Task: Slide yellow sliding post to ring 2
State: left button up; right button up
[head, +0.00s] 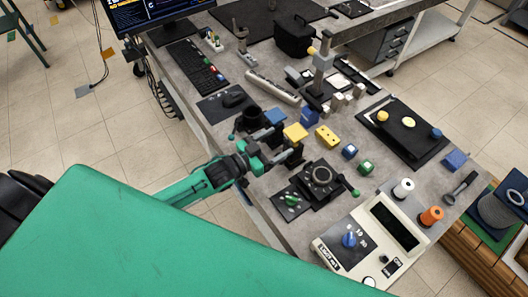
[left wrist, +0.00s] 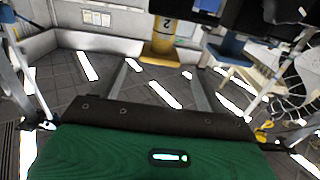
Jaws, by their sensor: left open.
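A yellow block-topped piece (head: 295,132), which looks like the yellow sliding post, stands on the table just beyond my left gripper. In the left wrist view a yellow post (left wrist: 163,38) marked with a 2 shows at the top centre. My left gripper (head: 289,154) is at the near table edge, open, with nothing seen between its fingers. Its grey fingers (left wrist: 160,88) spread below the yellow post in the left wrist view. I cannot tell whether they touch it. No numbered ring can be made out. My right gripper is not in view.
A blue block (head: 274,116) stands left of the yellow piece; a blue part also shows in the left wrist view (left wrist: 231,48). A yellow holed block (head: 327,136) lies to the right. A black knobbed device (head: 321,176) and a white scale (head: 335,243) stand nearer.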

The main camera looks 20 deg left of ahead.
pick_arm(q)
jog(key=shift+b+v, duration=0.45)
jog(key=shift+v, duration=1.7)
